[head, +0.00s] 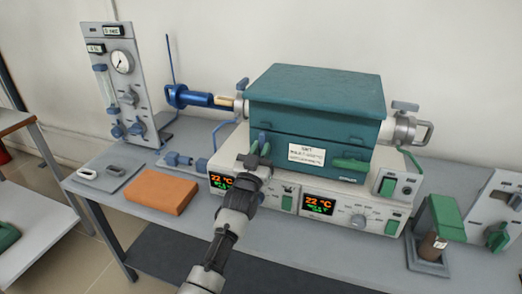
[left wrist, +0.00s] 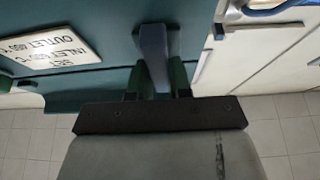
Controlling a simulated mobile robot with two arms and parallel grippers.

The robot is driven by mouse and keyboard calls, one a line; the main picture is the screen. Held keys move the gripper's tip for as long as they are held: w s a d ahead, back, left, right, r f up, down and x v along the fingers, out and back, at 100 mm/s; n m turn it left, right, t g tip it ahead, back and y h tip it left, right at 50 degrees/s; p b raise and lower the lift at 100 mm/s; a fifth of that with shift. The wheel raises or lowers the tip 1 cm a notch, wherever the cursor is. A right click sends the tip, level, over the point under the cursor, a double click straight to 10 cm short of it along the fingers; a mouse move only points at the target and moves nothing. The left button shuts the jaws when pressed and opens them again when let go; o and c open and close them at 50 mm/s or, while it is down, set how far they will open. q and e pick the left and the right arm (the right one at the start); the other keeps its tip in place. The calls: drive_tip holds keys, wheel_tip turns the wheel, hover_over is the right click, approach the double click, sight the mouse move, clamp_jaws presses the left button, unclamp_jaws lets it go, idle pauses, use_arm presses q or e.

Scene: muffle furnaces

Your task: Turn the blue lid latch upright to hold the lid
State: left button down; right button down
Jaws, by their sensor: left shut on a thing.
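The teal furnace (head: 315,95) sits on a light control base with its lid shut. The blue lid latch is on the furnace front, left of the white label (head: 306,155). It is small and mostly covered by my gripper in the head view. In the left wrist view the latch (left wrist: 153,45) is a blue-grey bar against the teal front. My left gripper (head: 258,150) is at the furnace front; its fingers (left wrist: 156,82) are shut on the latch, one on each side. My right gripper is not in view.
A green handle (head: 351,165) sticks out at the furnace's front right. Blue tube fittings (head: 192,97) stand left, a metal end fitting (head: 403,130) right. An orange block (head: 161,195) lies on the bench left of the base. A green-topped stand (head: 440,217) is at right.

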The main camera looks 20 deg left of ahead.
use_arm(q)
drive_tip(key=shift+f+n, duration=0.1)
drive_tip(key=shift+n, duration=0.2)
drive_tip(key=c, duration=1)
unclamp_jaws()
drive_tip(key=shift+c, duration=0.2)
drive_tip(key=v, duration=1)
drive_tip(key=shift+s+b, duration=0.35)
drive_tip(key=shift+b, duration=0.05)
drive_tip(key=shift+f, duration=0.15)
